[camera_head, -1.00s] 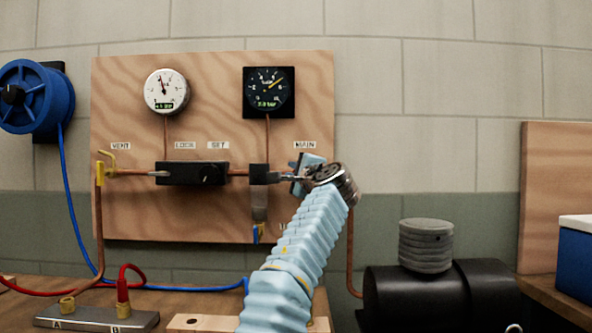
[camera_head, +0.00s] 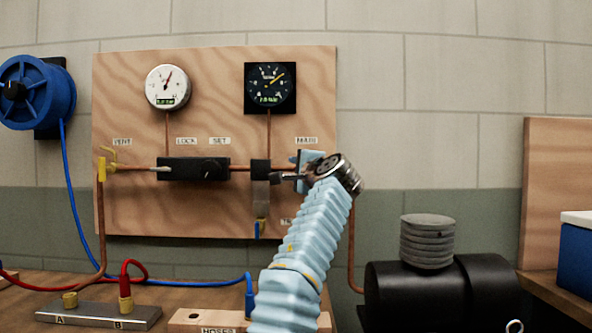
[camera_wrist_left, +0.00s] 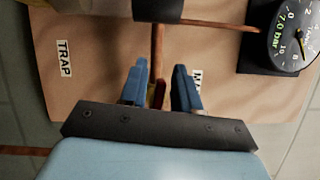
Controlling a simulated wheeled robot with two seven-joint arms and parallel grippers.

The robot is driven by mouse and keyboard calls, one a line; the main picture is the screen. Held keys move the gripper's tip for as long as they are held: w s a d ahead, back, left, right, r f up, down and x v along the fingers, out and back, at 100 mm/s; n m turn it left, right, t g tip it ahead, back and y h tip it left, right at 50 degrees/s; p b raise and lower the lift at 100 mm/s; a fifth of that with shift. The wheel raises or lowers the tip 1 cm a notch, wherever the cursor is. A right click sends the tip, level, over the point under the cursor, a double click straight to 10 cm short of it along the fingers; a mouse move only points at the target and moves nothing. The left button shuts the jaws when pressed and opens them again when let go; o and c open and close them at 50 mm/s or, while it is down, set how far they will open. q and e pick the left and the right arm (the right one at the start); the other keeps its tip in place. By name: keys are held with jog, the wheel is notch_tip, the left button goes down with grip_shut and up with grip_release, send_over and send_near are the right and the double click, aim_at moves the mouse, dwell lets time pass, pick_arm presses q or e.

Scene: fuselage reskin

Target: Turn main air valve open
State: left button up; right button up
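My left gripper (camera_head: 302,168) is at the right side of the wood panel, just under the MAIN label (camera_head: 306,141), and hides most of the main valve there. In the left wrist view the gripper's two blue fingers (camera_wrist_left: 160,70) stand apart, on either side of the copper pipe's line. A small red and yellow part (camera_wrist_left: 156,96), seemingly the main valve's handle, shows between them. I see a gap between it and the right finger; contact on the left is unclear. My right gripper is not in view.
The panel (camera_head: 130,215) carries a white gauge (camera_head: 168,88), a dark gauge (camera_head: 269,88), a black regulator block (camera_head: 193,170) and a yellow vent valve (camera_head: 102,170). A black tank (camera_head: 415,295) stands at lower right. A blue hose reel (camera_head: 36,95) hangs at left.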

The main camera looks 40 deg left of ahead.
pick_arm(q)
jog(key=b+v, duration=0.6)
jog(key=v, duration=0.8)
jog(key=shift+a, duration=0.1)
